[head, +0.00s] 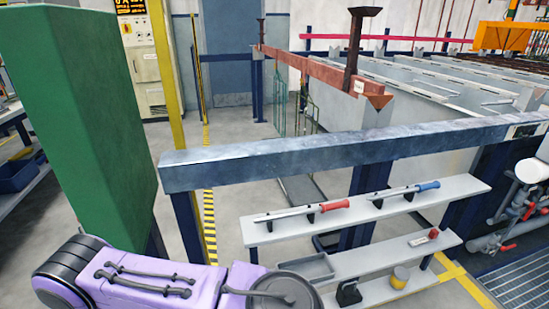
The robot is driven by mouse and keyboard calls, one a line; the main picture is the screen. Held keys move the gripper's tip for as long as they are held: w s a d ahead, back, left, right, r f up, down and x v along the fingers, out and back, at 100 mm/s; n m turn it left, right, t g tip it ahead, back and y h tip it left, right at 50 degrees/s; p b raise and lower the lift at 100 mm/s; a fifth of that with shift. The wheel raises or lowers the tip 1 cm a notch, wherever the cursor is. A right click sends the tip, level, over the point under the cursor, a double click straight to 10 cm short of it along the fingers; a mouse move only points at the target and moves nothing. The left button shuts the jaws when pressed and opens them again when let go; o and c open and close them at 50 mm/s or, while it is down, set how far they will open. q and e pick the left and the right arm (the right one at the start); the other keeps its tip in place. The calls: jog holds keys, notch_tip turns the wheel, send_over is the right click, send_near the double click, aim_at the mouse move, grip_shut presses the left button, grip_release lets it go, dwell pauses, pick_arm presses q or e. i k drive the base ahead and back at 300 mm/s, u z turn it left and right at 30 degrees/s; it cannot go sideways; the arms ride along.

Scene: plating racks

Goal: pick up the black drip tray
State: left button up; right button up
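A shallow dark grey tray (304,267), the only thing here that looks like the black drip tray, lies at the left end of the lower grey shelf (375,265). My purple arm comes in from the left along the bottom edge, and its round joint is just below the tray in the picture. Neither of my grippers shows in the head view. Nothing is seen touching the tray.
The upper shelf (350,221) above the tray holds a red-handled tool (300,211) and a blue-handled tool (405,190). A steel beam (340,152) crosses behind; a green column (85,120) stands left.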

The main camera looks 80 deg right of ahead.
aim_at(327, 239)
jog(key=i, duration=3.35)
jog(key=z, duration=2.7)
jog(key=i, duration=3.25)
jog(key=z, duration=1.25)
jog(key=i, duration=2.45)
jog(key=z, duration=0.05)
